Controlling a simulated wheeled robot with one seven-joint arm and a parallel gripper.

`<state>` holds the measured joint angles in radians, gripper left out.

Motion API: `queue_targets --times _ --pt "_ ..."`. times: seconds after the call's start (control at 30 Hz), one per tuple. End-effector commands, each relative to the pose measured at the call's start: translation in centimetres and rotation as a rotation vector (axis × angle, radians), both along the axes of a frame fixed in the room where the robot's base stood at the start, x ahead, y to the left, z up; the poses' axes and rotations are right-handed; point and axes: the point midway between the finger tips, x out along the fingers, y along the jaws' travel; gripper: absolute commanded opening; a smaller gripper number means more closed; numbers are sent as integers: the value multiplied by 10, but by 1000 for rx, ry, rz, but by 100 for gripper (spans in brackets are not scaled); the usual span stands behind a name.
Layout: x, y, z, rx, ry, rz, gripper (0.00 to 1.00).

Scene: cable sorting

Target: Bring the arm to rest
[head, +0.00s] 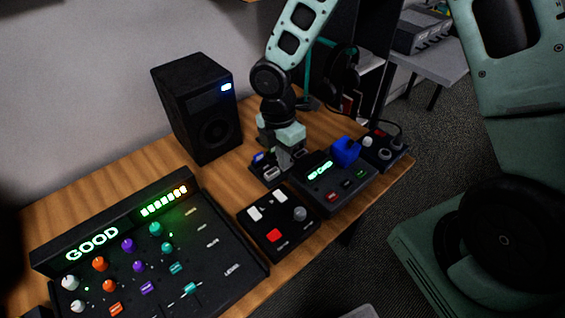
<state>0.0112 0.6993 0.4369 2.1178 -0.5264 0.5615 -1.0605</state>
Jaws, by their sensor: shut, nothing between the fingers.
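My gripper (288,150) points down over the wooden desk (285,271), near a small dark box (259,158) and behind a black device with a green display (326,182). Its fingers are together with nothing between them. The fingertips partly hide the small box; whether they touch it I cannot tell. My arm (296,38) comes down from the top of the view to the gripper.
A black speaker (178,109) stands left of my gripper. A mixer panel (212,266) reading GOOD fills the front left. A button box (268,235), a blue cube (346,150) and a knob box (392,149) are close by. Headphones (343,68) hang behind.

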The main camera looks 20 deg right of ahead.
Motion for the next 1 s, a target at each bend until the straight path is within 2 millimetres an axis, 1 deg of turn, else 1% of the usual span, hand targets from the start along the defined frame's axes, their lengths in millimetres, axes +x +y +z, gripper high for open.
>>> queue_targets --times 0.47,0.57,0.6,0.67,0.77,0.8,0.87,0.9,0.97,1.0 --pt "0 0 0 0 0 0 0" --pt "-4 3 7 -6 -6 -25 0" --pt "-8 6 15 -10 -12 -53 0" --pt "-17 11 29 -21 -23 -117 0" --pt "-42 23 60 -38 -49 -275 0" --pt "-54 28 73 -42 -61 -350 0" --pt "-73 34 91 -47 -76 -466 0" --pt "-87 38 102 -48 -83 -544 0" --pt "-108 42 118 -44 -96 -662 0" --pt "-121 44 127 -39 -102 -739 0"
